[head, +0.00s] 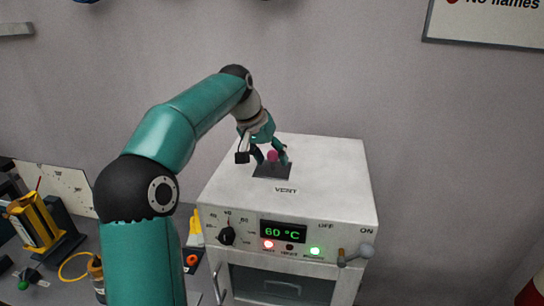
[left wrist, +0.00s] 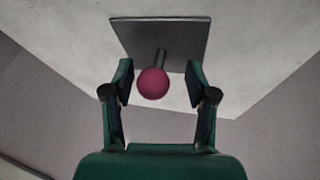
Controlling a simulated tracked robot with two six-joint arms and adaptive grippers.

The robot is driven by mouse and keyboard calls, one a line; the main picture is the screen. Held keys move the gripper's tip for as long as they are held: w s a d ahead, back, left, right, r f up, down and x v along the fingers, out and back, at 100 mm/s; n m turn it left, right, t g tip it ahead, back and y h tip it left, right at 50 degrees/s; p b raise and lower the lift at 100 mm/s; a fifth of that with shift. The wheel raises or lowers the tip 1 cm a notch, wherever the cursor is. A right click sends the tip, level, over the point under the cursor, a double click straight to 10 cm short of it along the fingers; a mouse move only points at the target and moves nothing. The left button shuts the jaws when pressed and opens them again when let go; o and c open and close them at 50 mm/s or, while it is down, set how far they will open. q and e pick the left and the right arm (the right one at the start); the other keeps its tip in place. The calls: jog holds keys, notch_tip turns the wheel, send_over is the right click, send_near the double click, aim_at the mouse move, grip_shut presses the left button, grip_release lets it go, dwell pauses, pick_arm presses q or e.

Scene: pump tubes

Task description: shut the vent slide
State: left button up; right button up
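The vent slide is a dark grey plate (head: 272,171) on top of the white oven, behind the word VENT. A short dark stem with a pink ball knob (head: 272,156) stands on it. In the left wrist view the plate (left wrist: 180,38) and the knob (left wrist: 153,83) show large. My left gripper (head: 271,154) is over the plate with its fingers on either side of the knob. It is open, with gaps between the knob and both fingers (left wrist: 160,85) in the left wrist view. Any vent opening under the plate is hidden. My right gripper is not in view.
The white oven (head: 348,190) has a front panel with a 60 °C display (head: 283,232), a dial (head: 227,236) and a lever (head: 353,257) near ON. Yellow tools (head: 35,222) stand on the bench at left. The oven top's right side is clear.

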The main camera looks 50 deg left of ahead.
pick_arm(q)
jog(key=shift+w+d, duration=0.1)
jog(key=v, duration=1.2)
jog(key=shift+f, duration=0.15)
dwell(0.3)
